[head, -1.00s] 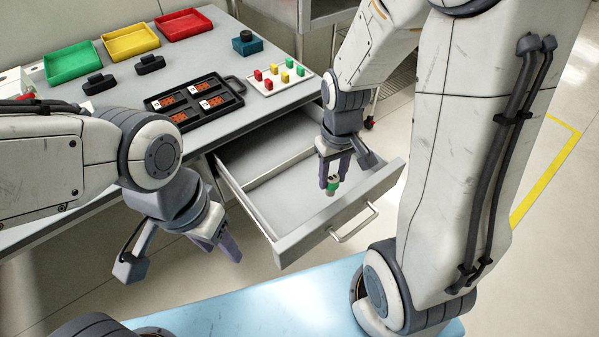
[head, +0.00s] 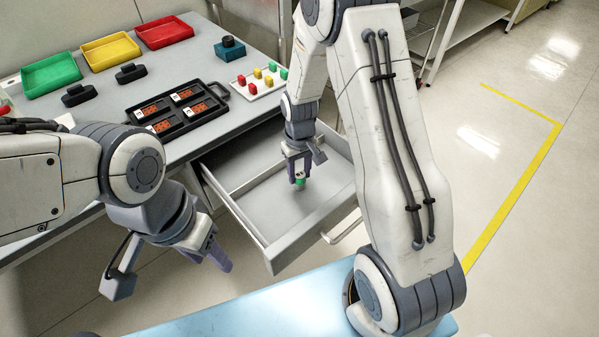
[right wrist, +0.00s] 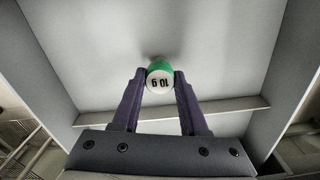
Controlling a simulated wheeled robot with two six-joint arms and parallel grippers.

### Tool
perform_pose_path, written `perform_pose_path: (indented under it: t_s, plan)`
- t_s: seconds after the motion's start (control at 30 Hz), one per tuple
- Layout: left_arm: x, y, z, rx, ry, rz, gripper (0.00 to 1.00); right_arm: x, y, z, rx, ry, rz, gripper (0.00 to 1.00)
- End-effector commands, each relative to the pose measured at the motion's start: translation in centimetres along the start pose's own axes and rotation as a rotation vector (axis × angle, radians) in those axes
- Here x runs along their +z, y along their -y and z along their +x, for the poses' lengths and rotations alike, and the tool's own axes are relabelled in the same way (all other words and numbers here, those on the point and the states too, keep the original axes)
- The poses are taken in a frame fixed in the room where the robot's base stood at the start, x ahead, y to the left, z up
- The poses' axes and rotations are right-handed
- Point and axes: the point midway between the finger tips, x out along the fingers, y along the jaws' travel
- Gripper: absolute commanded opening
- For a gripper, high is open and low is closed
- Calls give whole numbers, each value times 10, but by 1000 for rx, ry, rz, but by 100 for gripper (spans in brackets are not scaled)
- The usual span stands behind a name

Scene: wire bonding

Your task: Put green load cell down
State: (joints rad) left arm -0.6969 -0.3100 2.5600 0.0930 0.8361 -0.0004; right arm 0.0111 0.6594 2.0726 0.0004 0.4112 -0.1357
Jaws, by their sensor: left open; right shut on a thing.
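The green load cell (right wrist: 160,76) is a small cylinder with a green body and a white end marked "10 g". It also shows in the head view (head: 300,183), over the open drawer. My right gripper (right wrist: 159,84) is shut on it, one purple finger on each side. In the head view my right gripper (head: 298,172) points down into the drawer (head: 262,190). I cannot tell whether the load cell touches the drawer floor. My left gripper (head: 222,262) is open and empty, in front of the table and left of the drawer.
On the table stand green (head: 50,74), yellow (head: 110,50) and red (head: 164,31) trays, and a black carrier (head: 180,108). A white board (head: 257,83) holds several red, yellow and green pieces. A divider crosses the drawer; its floor around the load cell looks bare.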

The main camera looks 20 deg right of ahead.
Motion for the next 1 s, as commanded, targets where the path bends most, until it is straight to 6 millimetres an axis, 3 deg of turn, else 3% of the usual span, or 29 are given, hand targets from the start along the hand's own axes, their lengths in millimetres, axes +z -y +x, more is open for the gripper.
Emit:
perform_pose_path:
  t_s: [0.33, 0.37, 0.4, 0.43, 0.77, 1.0]
  plan:
    - [0, 0, 2, 0, 0, 0, 50, 0, 0, 4, 0, -2, 0, 0]
    - [0, 0, 1, 0, 0, 0, 50, 0, 0, 2, 0, -2, 0, 55]
    - [0, 0, 1, 0, 0, 0, 50, 0, 0, 2, 0, -2, 0, 70]
    - [0, 0, 1, 0, 0, 0, 50, 0, 0, 2, 0, -2, 0, 73]
    - [0, 0, 0, 0, 0, 0, 50, 0, 0, 0, 0, -3, 0, 73]
    - [0, 0, -5, 0, 0, 0, 50, -2, 0, -36, 1, -8, 0, 73]
